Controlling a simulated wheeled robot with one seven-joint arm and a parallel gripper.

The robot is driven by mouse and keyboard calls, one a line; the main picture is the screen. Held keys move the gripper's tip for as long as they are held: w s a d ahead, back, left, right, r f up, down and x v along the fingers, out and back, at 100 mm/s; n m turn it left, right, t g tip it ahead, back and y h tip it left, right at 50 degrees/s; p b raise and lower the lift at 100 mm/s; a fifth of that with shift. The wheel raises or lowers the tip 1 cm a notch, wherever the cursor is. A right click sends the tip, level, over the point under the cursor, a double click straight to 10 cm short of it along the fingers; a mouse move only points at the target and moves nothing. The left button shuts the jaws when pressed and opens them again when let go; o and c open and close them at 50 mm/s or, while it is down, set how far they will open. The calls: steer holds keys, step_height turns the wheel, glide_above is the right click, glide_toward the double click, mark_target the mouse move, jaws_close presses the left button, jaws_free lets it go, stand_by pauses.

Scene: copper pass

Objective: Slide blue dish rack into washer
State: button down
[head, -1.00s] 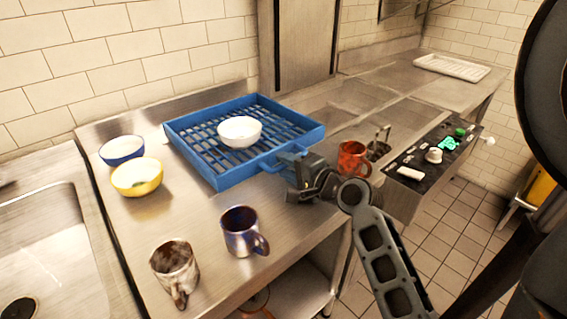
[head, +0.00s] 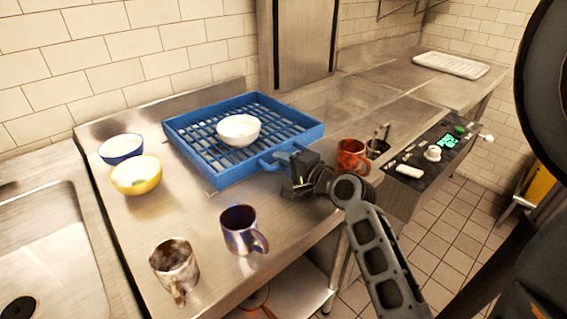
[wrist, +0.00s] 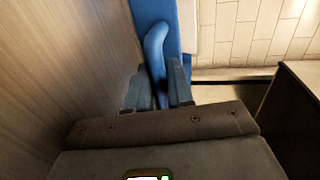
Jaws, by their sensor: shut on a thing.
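The blue dish rack (head: 203,166) sits on the steel counter in the head view, with a white bowl (head: 238,130) in it. The washer (head: 297,45) is the tall steel box behind and to the right of the rack; only its lower part shows. My gripper (head: 285,163) is at the rack's front right side, shut on its blue handle. In the wrist view the handle (wrist: 156,52) runs between the two fingers (wrist: 158,92). The rest of the rack is mostly out of the wrist view.
A blue bowl (head: 121,149), a yellow bowl (head: 136,175), a blue mug (head: 239,230) and a speckled mug (head: 173,268) stand left and in front of the rack. A red mug (head: 352,156) stands right of my gripper, near a control panel (head: 437,146). A white tray (head: 450,65) lies at far right.

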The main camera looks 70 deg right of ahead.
steer(key=s+d, duration=0.1)
steer(key=d, duration=0.1)
steer(key=s+d+b, duration=0.1)
steer(key=d, duration=0.1)
steer(key=shift+s+f, duration=0.1)
steer(key=shift+s, duration=0.2)
steer(key=c, duration=1.2)
jaws_free()
steer(key=shift+o, duration=0.2)
steer(key=shift+b+v, duration=0.6)
steer(key=shift+v, duration=3.3)
